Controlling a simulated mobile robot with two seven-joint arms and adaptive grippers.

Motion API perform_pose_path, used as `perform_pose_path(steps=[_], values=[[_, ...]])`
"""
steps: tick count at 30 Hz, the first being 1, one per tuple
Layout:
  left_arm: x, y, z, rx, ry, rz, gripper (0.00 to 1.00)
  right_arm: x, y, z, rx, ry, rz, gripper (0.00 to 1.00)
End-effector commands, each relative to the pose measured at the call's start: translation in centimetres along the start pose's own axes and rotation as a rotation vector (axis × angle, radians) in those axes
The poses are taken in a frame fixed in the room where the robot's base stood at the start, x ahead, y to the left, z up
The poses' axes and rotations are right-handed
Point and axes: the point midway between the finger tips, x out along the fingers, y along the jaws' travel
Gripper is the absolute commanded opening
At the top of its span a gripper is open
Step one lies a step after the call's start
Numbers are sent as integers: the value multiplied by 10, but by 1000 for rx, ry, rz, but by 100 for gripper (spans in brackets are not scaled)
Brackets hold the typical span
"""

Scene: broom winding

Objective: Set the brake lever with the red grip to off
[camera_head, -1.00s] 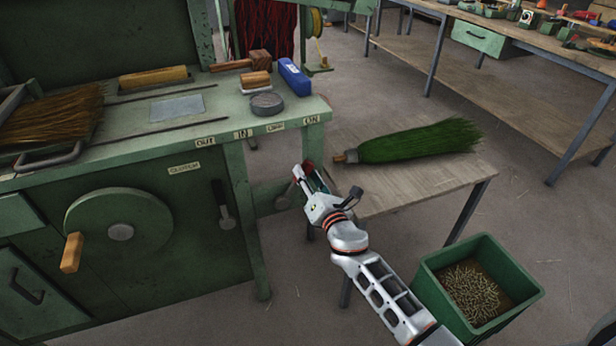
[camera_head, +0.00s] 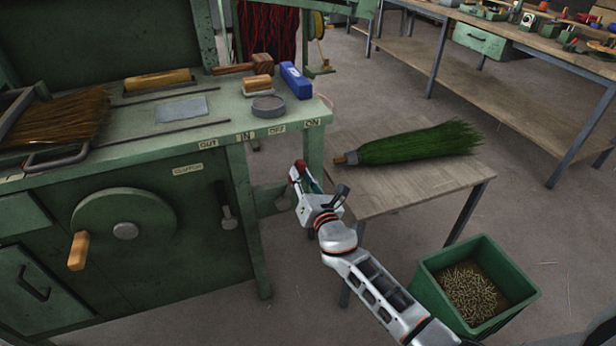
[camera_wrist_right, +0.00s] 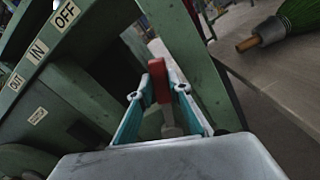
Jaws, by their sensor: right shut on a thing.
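The brake lever's red grip (camera_head: 296,171) is below the bench's front edge, under the OFF label (camera_head: 277,129) and the ON label (camera_head: 312,122), left of the ON label. My right gripper (camera_head: 302,178) is shut on the red grip. In the right wrist view the red grip (camera_wrist_right: 159,80) sits between the two teal fingers, with a pale lever bar (camera_wrist_right: 171,125) below it. The lever's lower end is partly hidden by the gripper. My left gripper is in neither view.
A second lever with a dark grip (camera_head: 222,192) hangs left, under the OUT and IN labels. A crank wheel (camera_head: 105,222) is on the bench front. A low table (camera_head: 420,182) holding a green broom (camera_head: 415,145) stands right, with a green bin (camera_head: 530,290) below.

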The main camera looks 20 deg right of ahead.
Motion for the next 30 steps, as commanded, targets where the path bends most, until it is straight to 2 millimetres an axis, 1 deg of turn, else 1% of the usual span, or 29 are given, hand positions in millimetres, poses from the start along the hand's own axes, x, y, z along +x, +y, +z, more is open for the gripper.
perform_pose_path(steps=[1, 3, 13, 21, 30], values=[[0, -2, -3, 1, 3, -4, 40, 1, 9, 5, -40, -3, 5, 0], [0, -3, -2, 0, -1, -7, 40, 1, 16, 4, -94, -3, 5, 0], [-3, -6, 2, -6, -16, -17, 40, 0, 43, -3, -310, -3, 4, 0], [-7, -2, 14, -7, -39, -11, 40, 0, 52, -10, -399, 0, 2, 0], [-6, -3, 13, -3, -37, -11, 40, 0, 54, -12, -422, 1, 2, 0]])
